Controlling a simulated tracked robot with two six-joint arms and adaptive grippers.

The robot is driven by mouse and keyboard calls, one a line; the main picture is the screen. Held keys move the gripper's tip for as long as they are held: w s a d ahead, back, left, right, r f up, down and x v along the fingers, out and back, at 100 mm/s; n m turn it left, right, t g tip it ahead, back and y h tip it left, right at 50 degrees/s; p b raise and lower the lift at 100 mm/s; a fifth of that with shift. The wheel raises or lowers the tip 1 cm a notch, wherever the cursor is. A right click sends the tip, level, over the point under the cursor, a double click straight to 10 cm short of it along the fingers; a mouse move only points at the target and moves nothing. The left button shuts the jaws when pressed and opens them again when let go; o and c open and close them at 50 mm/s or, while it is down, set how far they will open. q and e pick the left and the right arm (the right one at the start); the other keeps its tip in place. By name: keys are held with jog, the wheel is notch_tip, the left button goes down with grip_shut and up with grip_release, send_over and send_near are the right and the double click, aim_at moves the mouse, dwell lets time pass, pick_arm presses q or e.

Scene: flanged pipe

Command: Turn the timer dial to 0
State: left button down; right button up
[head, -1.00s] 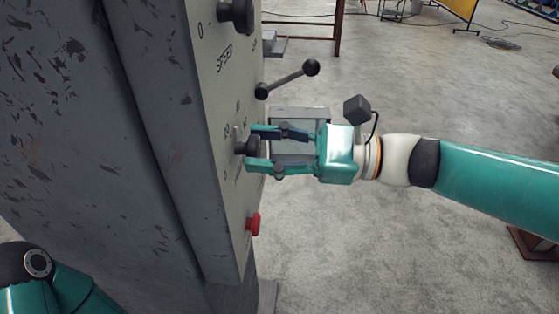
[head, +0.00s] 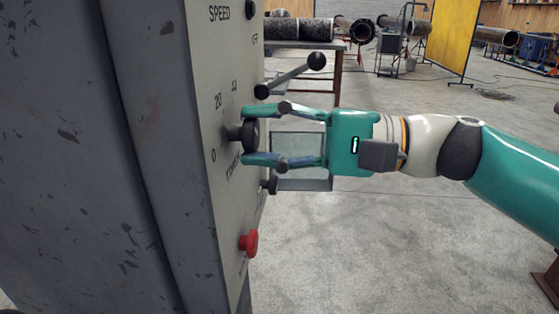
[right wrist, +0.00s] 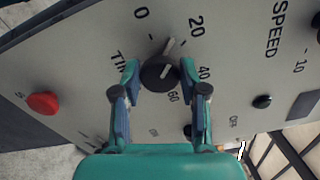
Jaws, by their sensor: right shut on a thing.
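The timer dial (head: 251,133) is a dark round knob on the side face of a grey cabinet. My right gripper (head: 249,135) is shut on it, one finger above and one below in the head view. In the right wrist view, the dial (right wrist: 158,74) sits between the fingertips of the right gripper (right wrist: 160,76). Its pale pointer lies between the 0 and 20 marks. The numbers 0, 20, 40 and 60 run around it. My left gripper is not in view.
A red button (head: 249,242) sticks out below the dial. A lever with a black ball end (head: 317,61) juts out above the gripper. A grey box (head: 303,160) shows behind the fingers. Open floor lies to the right.

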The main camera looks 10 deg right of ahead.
jog(key=n+b, duration=0.1)
jog(key=n, duration=0.1)
jog(key=f+n+b, duration=0.1)
jog(key=n+b, duration=0.2)
jog(key=b, duration=0.1)
jog(key=shift+s+a+f+n, duration=0.15)
jog(key=shift+a+f+n, duration=0.1)
jog(key=shift+n, duration=0.15)
jog(key=n+b, duration=0.2)
jog(key=n, duration=0.1)
jog(key=shift+r+b, duration=0.15)
jog(key=shift+b, duration=0.25)
jog(key=shift+r+n, duration=0.1)
jog(key=shift+n, duration=0.5)
jog(key=shift+r, duration=0.15)
jog(key=o, duration=1.1)
jog(key=shift+d+r, duration=0.1)
